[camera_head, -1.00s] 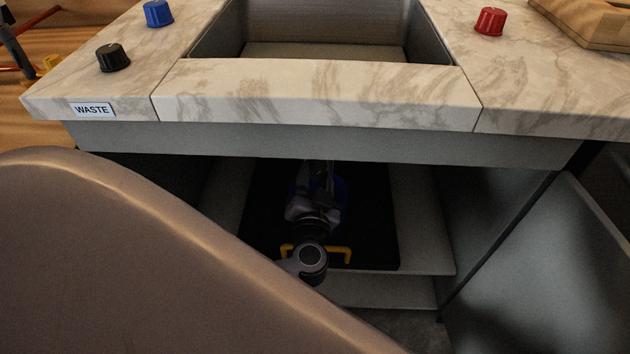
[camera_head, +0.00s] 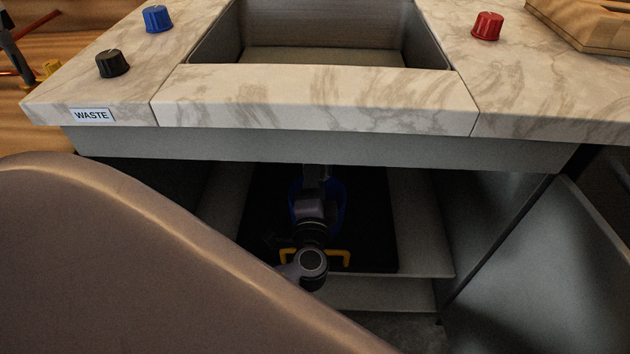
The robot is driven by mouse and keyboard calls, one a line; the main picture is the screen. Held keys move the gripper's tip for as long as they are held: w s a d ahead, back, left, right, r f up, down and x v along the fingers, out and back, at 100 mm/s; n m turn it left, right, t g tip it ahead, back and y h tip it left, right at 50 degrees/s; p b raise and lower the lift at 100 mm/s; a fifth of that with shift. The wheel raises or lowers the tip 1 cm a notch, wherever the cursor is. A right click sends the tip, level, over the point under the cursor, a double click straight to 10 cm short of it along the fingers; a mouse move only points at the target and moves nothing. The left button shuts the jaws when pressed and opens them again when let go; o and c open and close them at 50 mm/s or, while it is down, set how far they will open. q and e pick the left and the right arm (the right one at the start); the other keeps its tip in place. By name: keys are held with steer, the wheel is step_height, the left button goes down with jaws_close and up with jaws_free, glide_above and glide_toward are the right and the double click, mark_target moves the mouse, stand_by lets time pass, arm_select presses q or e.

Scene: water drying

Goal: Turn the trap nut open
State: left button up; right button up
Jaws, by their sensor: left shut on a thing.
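My left gripper (camera_head: 315,180) is deep in the dark cabinet under the sink, at the end of my left arm that comes in from the left. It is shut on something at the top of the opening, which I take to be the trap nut. The nut itself is hidden by the gripper and the cabinet's upper edge. A blue round thing (camera_head: 338,205), perhaps a bucket, shows behind and below the gripper. My right gripper is not in view.
The cabinet's grey front rail (camera_head: 320,147) hangs just above the arm. A black tray or mat (camera_head: 375,225) with a yellow handle (camera_head: 345,257) lies inside. An open door (camera_head: 555,265) stands at the right. The sink (camera_head: 325,55), knobs and a WASTE label (camera_head: 92,115) are above.

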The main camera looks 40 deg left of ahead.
arm_select(q)
steer(key=shift+m, duration=0.6)
steer(key=o, duration=1.1)
steer(key=shift+c, duration=0.2)
steer(key=shift+d, duration=0.1)
steer(key=v, duration=0.7)
steer(key=shift+s, duration=0.1)
